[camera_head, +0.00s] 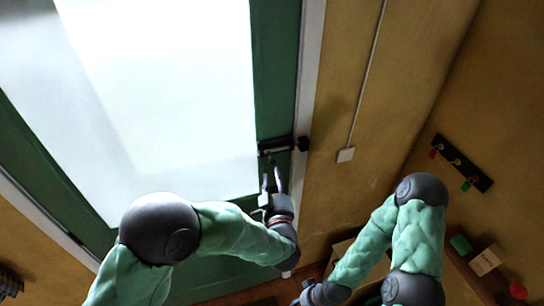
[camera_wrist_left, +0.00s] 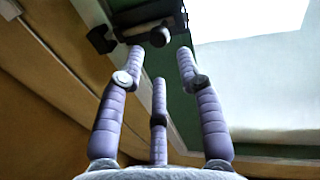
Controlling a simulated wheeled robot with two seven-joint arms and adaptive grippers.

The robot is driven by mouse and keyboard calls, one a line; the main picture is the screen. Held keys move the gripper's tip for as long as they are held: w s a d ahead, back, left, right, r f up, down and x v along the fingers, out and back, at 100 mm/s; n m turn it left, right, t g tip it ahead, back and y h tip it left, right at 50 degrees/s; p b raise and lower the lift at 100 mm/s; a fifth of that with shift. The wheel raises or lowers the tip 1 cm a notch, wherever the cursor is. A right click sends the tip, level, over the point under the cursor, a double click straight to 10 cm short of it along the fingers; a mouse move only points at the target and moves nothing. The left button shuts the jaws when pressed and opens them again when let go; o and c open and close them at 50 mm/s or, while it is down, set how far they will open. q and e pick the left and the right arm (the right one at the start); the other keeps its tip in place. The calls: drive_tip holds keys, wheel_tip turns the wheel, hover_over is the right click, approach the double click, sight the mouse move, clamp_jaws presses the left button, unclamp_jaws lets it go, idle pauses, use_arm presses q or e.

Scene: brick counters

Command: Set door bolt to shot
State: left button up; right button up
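The dark door bolt (camera_head: 275,146) is mounted across the right edge of the green door (camera_head: 276,60). A dark block (camera_head: 303,143) sits beside it on the white frame. In the left wrist view the bolt (camera_wrist_left: 148,17) is at the top, with a rounded knob (camera_wrist_left: 160,37) hanging from it. My left gripper (camera_head: 271,172) is just below the bolt, its purple fingers spread and pointing up at it. In the left wrist view the fingers are apart with nothing between them. I cannot tell whether a fingertip touches the knob. My right gripper (camera_head: 308,296) is low and partly cut off.
The door has a large bright pane (camera_head: 165,90). A small wall box (camera_head: 346,155) with a cable is right of the frame. A hook rail (camera_head: 462,162) hangs further right, above a shelf (camera_head: 478,278) with small items. The wall beside the frame is mostly clear.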

sight(272, 163)
use_arm(q)
drive_tip(key=w, duration=0.2)
drive_tip(key=w+p, duration=0.1)
drive_tip(key=w, duration=0.5)
drive_tip(key=shift+w+a, duration=0.25)
drive_tip(key=shift+a, duration=0.05)
drive_tip(key=shift+c, duration=0.3)
